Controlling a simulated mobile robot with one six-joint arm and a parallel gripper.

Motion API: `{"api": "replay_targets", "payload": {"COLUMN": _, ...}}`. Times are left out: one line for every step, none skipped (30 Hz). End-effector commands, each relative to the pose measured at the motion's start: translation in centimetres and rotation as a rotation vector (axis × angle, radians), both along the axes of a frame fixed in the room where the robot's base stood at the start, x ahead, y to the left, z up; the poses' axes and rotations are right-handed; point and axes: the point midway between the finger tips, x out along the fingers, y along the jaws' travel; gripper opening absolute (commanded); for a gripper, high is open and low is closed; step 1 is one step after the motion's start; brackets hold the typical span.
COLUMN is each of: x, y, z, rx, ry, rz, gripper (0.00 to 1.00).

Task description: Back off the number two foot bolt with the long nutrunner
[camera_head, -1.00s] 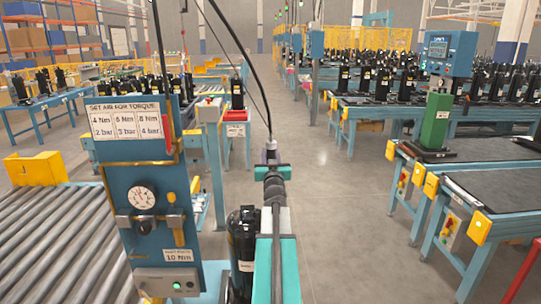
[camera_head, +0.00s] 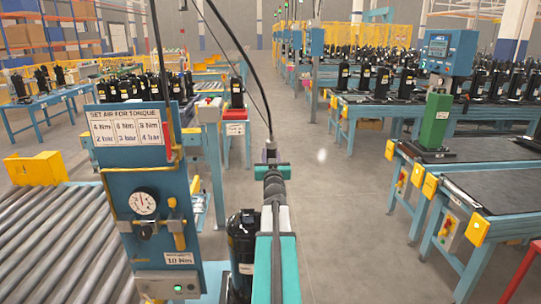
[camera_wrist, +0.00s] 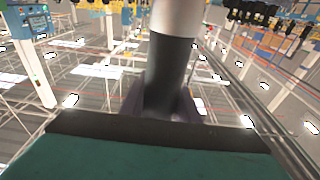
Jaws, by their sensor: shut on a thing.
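My gripper (camera_wrist: 163,105) is shut on the long nutrunner (camera_wrist: 172,55). In the wrist view the nutrunner is a cylinder with a black section between the dark fingers and a silver section above. In the head view my gripper (camera_head: 270,156) is at the far end of my teal and grey arm, with a dark hose rising from it. A black compressor (camera_head: 242,252) stands upright low in the head view, partly hidden by my arm. Its feet and the number two foot bolt are out of sight. The nutrunner's working end is not visible.
A blue air panel (camera_head: 150,178) with a torque chart (camera_head: 127,129), a pressure gauge (camera_head: 143,201) and a 10 Nm label stands left of my arm. A roller conveyor (camera_head: 60,245) lies further left. Benches (camera_head: 490,190) line the right. The grey floor (camera_head: 345,220) between is clear.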

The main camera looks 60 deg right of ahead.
Motion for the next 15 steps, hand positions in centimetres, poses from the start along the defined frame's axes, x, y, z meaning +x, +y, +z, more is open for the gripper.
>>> {"api": "replay_targets", "payload": {"x": 0.0, "y": 0.0, "z": 0.7, "rx": -0.003, "ry": -0.003, "rz": 0.001, "gripper": 0.00}}
{"api": "replay_targets", "payload": {"x": 0.0, "y": 0.0, "z": 0.8, "rx": -0.003, "ry": -0.003, "rz": 0.001, "gripper": 0.00}}
{"api": "replay_targets", "payload": {"x": 0.0, "y": 0.0, "z": 1.0, "rx": -0.004, "ry": -0.004, "rz": 0.001, "gripper": 0.00}}
{"api": "replay_targets", "payload": {"x": 0.0, "y": 0.0, "z": 1.1, "rx": -0.004, "ry": -0.004, "rz": 0.001, "gripper": 0.00}}
{"api": "replay_targets", "payload": {"x": 0.0, "y": 0.0, "z": 1.2, "rx": -0.004, "ry": -0.004, "rz": 0.001, "gripper": 0.00}}
{"api": "replay_targets", "payload": {"x": 0.0, "y": 0.0, "z": 1.4, "rx": -0.004, "ry": -0.004, "rz": 0.001, "gripper": 0.00}}
{"api": "replay_targets", "payload": {"x": 0.0, "y": 0.0, "z": 1.5, "rx": -0.004, "ry": -0.004, "rz": 0.001, "gripper": 0.00}}
{"api": "replay_targets", "payload": {"x": 0.0, "y": 0.0, "z": 1.6, "rx": -0.004, "ry": -0.004, "rz": 0.001, "gripper": 0.00}}
{"api": "replay_targets", "payload": {"x": 0.0, "y": 0.0, "z": 1.8, "rx": -0.004, "ry": -0.004, "rz": 0.001, "gripper": 0.00}}
{"api": "replay_targets", "payload": {"x": 0.0, "y": 0.0, "z": 1.9, "rx": -0.004, "ry": -0.004, "rz": 0.001, "gripper": 0.00}}
{"api": "replay_targets", "payload": {"x": 0.0, "y": 0.0, "z": 2.0, "rx": -0.004, "ry": -0.004, "rz": 0.001, "gripper": 0.00}}
{"api": "replay_targets", "payload": {"x": 0.0, "y": 0.0, "z": 2.1, "rx": -0.004, "ry": -0.004, "rz": 0.001, "gripper": 0.00}}
{"api": "replay_targets", "payload": {"x": 0.0, "y": 0.0, "z": 2.2, "rx": -0.004, "ry": -0.004, "rz": 0.001, "gripper": 0.00}}
{"api": "replay_targets", "payload": {"x": 0.0, "y": 0.0, "z": 2.3, "rx": -0.004, "ry": -0.004, "rz": 0.001, "gripper": 0.00}}
{"api": "replay_targets", "payload": {"x": 0.0, "y": 0.0, "z": 2.4, "rx": -0.004, "ry": -0.004, "rz": 0.001, "gripper": 0.00}}
